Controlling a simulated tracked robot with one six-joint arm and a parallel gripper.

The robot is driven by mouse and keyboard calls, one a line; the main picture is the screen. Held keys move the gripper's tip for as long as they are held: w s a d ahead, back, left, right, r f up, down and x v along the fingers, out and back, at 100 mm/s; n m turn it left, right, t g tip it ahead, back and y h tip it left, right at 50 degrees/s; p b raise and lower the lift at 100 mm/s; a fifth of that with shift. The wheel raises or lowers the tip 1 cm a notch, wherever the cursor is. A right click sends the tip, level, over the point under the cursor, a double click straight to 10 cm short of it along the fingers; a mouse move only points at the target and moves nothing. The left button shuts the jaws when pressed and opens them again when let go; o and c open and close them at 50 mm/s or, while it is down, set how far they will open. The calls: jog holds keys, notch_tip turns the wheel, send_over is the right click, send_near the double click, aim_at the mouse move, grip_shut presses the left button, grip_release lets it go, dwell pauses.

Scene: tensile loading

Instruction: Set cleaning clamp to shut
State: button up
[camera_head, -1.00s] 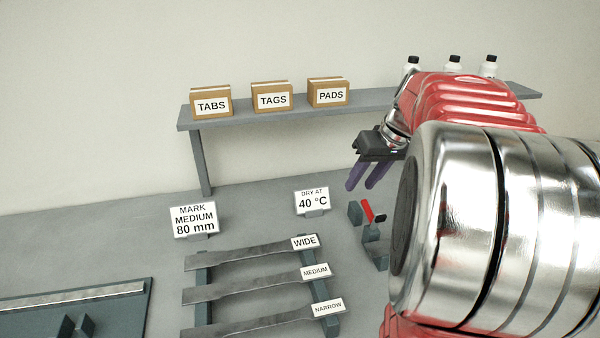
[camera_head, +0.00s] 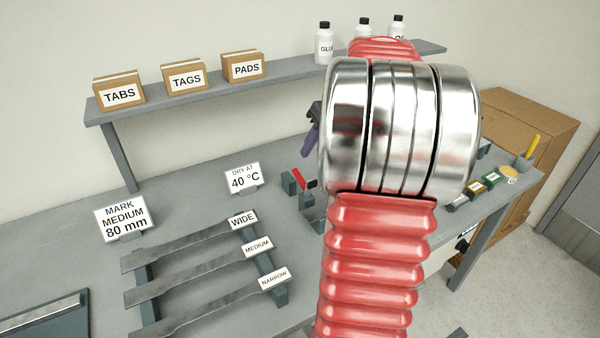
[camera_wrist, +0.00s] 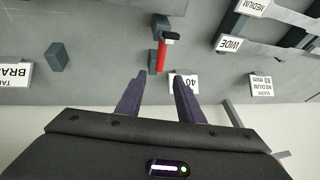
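The clamp with a red lever (camera_head: 299,179) stands on the grey bench, beside small dark grey blocks; I take it to be the cleaning clamp. Whether the clamp is open or shut is hard to tell. My gripper (camera_wrist: 158,75) is open and empty, its two purple fingers apart and pointing toward the red lever without visibly touching it. In the head view my arm hides most of the gripper; one purple finger (camera_head: 311,138) shows.
A "DRY AT 40 °C" sign (camera_head: 243,178) stands left of the clamp; in the wrist view a finger partly overlaps it. A rack holds WIDE, MEDIUM and NARROW strips (camera_head: 190,243). A shelf (camera_head: 285,82) with boxes and bottles runs behind.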

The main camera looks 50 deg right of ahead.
aim_at(299, 173)
jog(key=x, duration=1.2)
grip_shut()
dwell(0.5)
